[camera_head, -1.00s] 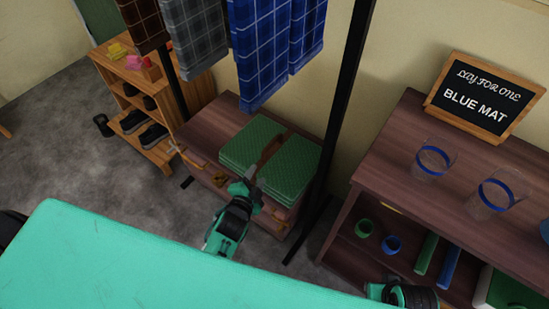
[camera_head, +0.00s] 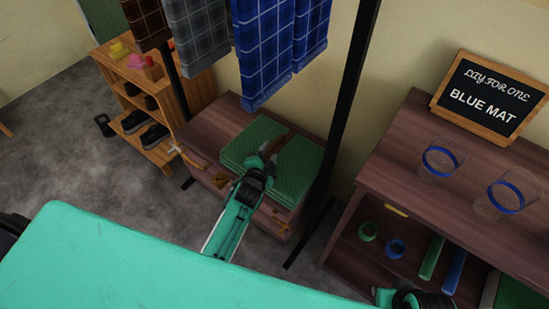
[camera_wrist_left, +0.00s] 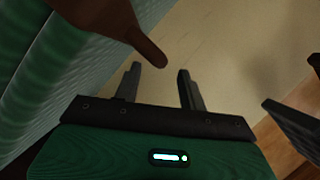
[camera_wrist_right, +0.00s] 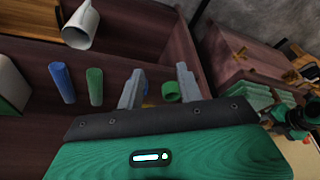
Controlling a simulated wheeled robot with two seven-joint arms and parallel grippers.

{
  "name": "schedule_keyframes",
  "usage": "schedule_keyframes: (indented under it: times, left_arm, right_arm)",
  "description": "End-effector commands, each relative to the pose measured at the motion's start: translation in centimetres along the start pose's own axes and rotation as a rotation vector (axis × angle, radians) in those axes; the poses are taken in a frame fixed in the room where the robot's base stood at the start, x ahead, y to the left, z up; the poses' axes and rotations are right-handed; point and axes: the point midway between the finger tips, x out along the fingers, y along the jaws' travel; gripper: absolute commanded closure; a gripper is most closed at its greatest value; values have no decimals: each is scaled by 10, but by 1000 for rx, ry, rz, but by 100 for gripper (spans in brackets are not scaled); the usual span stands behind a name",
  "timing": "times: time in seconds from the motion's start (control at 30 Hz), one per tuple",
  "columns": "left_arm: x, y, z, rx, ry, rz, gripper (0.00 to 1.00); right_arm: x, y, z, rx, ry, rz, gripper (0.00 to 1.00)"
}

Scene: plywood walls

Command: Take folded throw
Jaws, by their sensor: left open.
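Green folded textiles (camera_head: 247,145) lie in two ridged stacks side by side on a low dark wooden bench; the stacks also show in the right wrist view (camera_wrist_right: 247,98). A brown item (camera_head: 282,140) lies between them, its tapered end (camera_wrist_left: 150,48) near my fingers. My left gripper (camera_head: 267,162) is over the stacks at the brown item. In the left wrist view its fingers (camera_wrist_left: 159,75) are apart with nothing between them; contact cannot be told. Plaid throws, brown, grey and blue (camera_head: 262,50), hang folded above. My right gripper (camera_wrist_right: 159,85) is open and empty before the right shelf unit.
A black rack post (camera_head: 345,120) stands right of the bench (camera_head: 205,125). A shelf unit (camera_head: 390,150) at right holds glasses, a sign (camera_head: 488,97) and green and blue items. A shoe shelf (camera_head: 160,140) stands left. A turquoise surface (camera_head: 120,260) fills the foreground.

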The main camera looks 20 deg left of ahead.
Motion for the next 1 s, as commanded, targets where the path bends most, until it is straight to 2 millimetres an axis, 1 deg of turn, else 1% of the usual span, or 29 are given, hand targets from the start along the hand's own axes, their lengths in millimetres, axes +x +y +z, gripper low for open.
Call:
schedule_keyframes:
  times: [0.03,0.1,0.23,0.33,0.53,0.57,0.6,0.67,0.7,0.77,1.0]
  left_arm:
    - [9,2,0,-1,1,-1,59]
    - [19,2,0,-2,0,-1,59]
    - [31,2,-1,-2,0,0,59]
    - [35,2,-1,-2,0,0,59]
    - [35,2,-1,-1,0,0,59]
    - [35,2,-1,-1,0,0,62]
    - [35,2,-1,-1,0,0,70]
    - [35,2,-1,-1,0,0,82]
    - [35,2,-1,-1,0,0,90]
    - [35,2,-1,-1,0,0,100]
    - [35,2,-1,-1,0,1,100]
  right_arm:
    - [0,0,1,0,1,0,64]
    - [-6,0,0,-1,5,0,64]
    - [-17,0,-4,-1,25,1,64]
    - [-20,0,-3,0,25,1,64]
    - [-20,0,0,1,17,1,64]
    - [-20,0,1,1,16,1,64]
    - [-20,0,1,1,15,0,64]
    - [-19,0,2,1,13,0,64]
    - [-19,0,2,1,12,0,64]
    - [-18,0,3,1,11,0,64]
    - [-17,0,2,1,13,1,64]
